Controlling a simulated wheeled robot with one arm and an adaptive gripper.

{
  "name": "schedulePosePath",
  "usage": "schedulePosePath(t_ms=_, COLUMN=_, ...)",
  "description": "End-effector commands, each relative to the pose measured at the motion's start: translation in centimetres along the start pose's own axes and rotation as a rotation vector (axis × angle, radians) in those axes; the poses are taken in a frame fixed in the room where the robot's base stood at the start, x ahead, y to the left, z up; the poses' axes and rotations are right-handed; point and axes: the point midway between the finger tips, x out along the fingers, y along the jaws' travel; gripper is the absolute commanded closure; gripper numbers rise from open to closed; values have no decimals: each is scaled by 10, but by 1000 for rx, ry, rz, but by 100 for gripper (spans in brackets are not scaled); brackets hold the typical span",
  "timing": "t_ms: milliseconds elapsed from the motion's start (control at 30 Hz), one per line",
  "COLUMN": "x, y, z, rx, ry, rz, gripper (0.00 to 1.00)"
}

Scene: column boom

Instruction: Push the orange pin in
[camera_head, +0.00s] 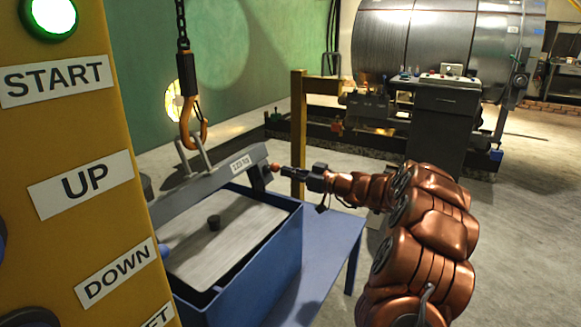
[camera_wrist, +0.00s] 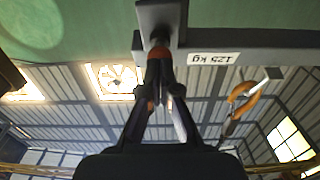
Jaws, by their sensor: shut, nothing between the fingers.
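The orange pin (camera_head: 275,167) has a small round head at the right end of the grey lifting beam (camera_head: 208,185), which carries a "125 kg" label. In the wrist view the pin (camera_wrist: 158,54) shows just beyond the fingertips, in front of a dark bracket on the beam (camera_wrist: 255,57), which appears upside down there. My gripper (camera_head: 284,171) comes from the right with its tips at the pin head. In the wrist view my gripper (camera_wrist: 159,76) has its fingers drawn together, with nothing held. I cannot tell whether the tips touch the pin. The pin's shaft is hidden.
The beam hangs by a shackle from an orange hook (camera_head: 190,125) on a chain. A yellow post (camera_head: 298,130) stands behind my gripper. A yellow control panel (camera_head: 75,160) fills the left.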

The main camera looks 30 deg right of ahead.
Motion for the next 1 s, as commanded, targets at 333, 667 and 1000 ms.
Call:
schedulePosePath(t_ms=333, x=-16, y=1, z=4, rx=-3, ry=2, rz=2, gripper=100)
schedulePosePath(t_ms=667, x=-56, y=1, z=3, rx=-3, ry=2, rz=3, gripper=100)
schedulePosePath(t_ms=1000, x=-70, y=0, z=0, rx=1, ry=-1, rz=1, gripper=100)
